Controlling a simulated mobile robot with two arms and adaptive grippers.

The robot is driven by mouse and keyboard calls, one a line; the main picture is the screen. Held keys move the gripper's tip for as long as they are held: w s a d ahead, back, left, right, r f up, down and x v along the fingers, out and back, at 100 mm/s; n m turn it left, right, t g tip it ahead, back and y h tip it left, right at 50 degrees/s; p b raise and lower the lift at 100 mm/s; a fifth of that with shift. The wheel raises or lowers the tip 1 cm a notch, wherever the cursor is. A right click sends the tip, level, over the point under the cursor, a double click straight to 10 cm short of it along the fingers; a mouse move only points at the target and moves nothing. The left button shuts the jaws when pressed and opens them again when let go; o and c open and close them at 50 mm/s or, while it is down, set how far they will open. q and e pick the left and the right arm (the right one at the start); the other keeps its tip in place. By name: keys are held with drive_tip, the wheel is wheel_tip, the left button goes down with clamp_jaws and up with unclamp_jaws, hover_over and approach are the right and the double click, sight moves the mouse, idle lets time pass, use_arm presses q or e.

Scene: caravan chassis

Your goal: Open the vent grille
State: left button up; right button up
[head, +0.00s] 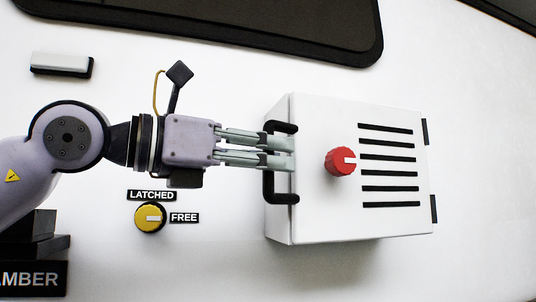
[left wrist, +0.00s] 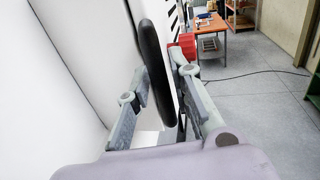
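The vent grille (head: 335,215) is a white box-like cover with black slots, standing out from the white wall. A black bar handle (head: 281,198) runs along its left side, and a red knob (head: 340,162) is on its face. My left gripper (head: 280,152) is at the handle. In the left wrist view the handle (left wrist: 152,60) lies between the two open fingers, with a gap at the outer finger; contact with the inner finger is unclear. The yellow knob (head: 150,218) has its white pointer toward FREE. My right gripper is not in view.
Black hinges (head: 434,208) sit on the cover's right edge. A dark window (head: 250,25) is above, and a small white-and-black fitting (head: 62,64) is at upper left. In the left wrist view, an orange table (left wrist: 208,24) stands beyond open grey floor with a cable.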

use_arm(q)
clamp_jaws()
idle(0.4)
